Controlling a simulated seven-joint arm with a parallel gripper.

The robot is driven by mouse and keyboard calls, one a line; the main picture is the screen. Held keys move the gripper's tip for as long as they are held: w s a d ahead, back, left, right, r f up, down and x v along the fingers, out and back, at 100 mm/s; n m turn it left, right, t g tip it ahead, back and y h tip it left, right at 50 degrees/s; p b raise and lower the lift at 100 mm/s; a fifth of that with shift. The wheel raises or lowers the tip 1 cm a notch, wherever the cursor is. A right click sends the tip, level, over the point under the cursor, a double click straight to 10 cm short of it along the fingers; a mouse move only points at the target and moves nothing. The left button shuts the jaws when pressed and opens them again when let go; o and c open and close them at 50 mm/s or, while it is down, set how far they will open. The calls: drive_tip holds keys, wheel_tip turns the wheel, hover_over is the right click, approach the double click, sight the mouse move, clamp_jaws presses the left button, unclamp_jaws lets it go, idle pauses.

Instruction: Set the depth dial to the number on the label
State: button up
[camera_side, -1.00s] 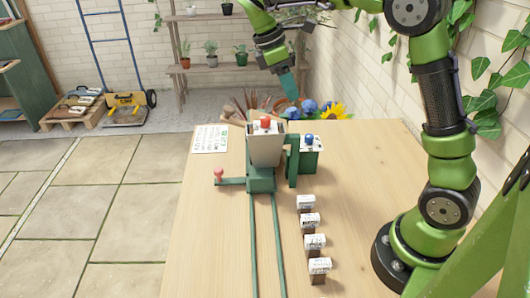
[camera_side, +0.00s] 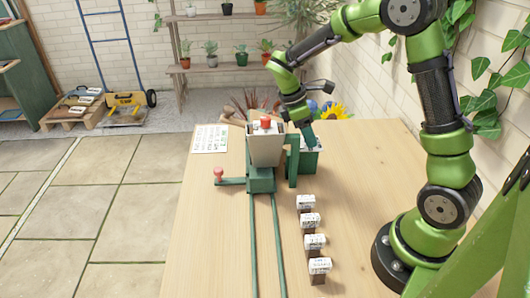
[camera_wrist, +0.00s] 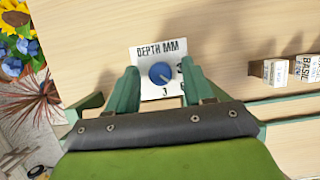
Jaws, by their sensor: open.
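The blue depth dial (camera_wrist: 161,73) sits on a white plate (camera_wrist: 147,57) marked "DEPTH MM". A 3 shows to its right and a 1 below; other marks are partly hidden. A small pointer line seems to aim lower right, but its exact setting is unclear. My gripper (camera_wrist: 159,70) is open, with one green finger on each side of the dial; I cannot tell whether they touch it. In the side view my gripper (camera_side: 309,143) is low over the green dial box (camera_side: 312,164) and hides the dial. A white label sheet (camera_side: 209,138) lies at the table's back left, its text unreadable.
A green-based hopper (camera_side: 265,150) with a red knob stands left of the dial box. A red-tipped lever (camera_side: 219,174) sticks out left. Several labelled blocks (camera_side: 309,220) line the table beside green rails (camera_side: 254,240); one reads "BASIL" (camera_wrist: 304,67). Flowers (camera_wrist: 15,50) stand behind.

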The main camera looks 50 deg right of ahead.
clamp_jaws()
idle(0.4)
drive_tip(key=m, duration=0.2)
drive_tip(key=m+y, duration=0.1)
drive_tip(key=m, duration=0.1)
drive_tip(key=shift+w+d+m+g+y, duration=0.1)
drive_tip(key=shift+m+g+y, duration=0.2)
drive_tip(key=shift+g, duration=0.1)
drive_tip(key=m, duration=0.2)
drive_tip(key=m+y, duration=0.1)
drive_tip(key=m, duration=0.1)
drive_tip(key=shift+d+y, duration=0.1)
drive_tip(key=shift+y, duration=0.2)
drive_tip(key=shift+m, duration=0.3)
unclamp_jaws()
